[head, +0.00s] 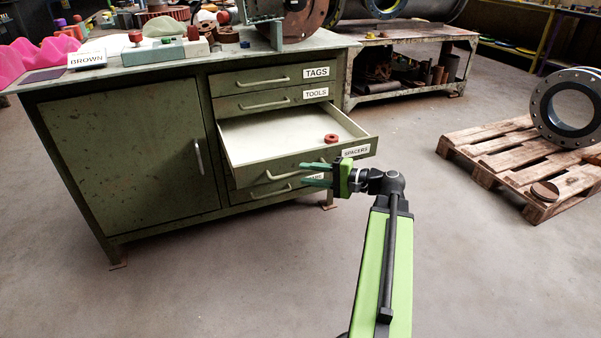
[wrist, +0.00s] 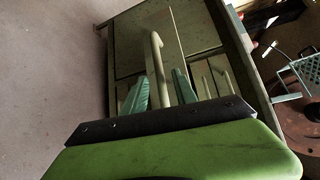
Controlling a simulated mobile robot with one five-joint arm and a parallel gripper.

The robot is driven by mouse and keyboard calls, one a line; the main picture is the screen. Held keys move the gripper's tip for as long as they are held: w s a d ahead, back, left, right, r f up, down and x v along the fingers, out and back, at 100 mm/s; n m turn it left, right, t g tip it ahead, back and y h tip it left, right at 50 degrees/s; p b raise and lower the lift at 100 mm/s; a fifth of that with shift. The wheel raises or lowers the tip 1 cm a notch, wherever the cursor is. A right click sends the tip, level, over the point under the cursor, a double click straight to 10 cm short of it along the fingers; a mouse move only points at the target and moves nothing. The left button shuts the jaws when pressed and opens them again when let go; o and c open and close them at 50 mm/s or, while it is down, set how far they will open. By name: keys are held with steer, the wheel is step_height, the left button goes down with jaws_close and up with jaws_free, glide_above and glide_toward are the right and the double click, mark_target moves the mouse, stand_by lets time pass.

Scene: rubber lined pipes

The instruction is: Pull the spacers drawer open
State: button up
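The spacers drawer (head: 237,178) of the green cabinet stands pulled out, its pale inside showing. Its front carries the SPACERS label (head: 355,151). A red ring (head: 331,138) lies inside near the front right. The drawer's bar handle (head: 285,176) is on its front. My gripper (head: 308,174) is in front of the drawer near the handle's right end, its green fingers spread apart. In the wrist view a bar handle (wrist: 157,63) runs between the fingers of my gripper (wrist: 160,84), with gaps showing beside it. Contact cannot be made out.
The TAGS drawer (head: 262,78) and TOOLS drawer (head: 270,99) above are shut. A lower drawer (head: 270,189) is partly hidden. A cabinet door (head: 130,150) is at left. A wooden pallet (head: 500,160) with a flanged pipe (head: 541,105) stands right. The floor in front is clear.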

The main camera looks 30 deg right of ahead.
steer(key=p+v, duration=0.1)
steer(key=v, duration=1.3)
steer(key=shift+p, duration=0.3)
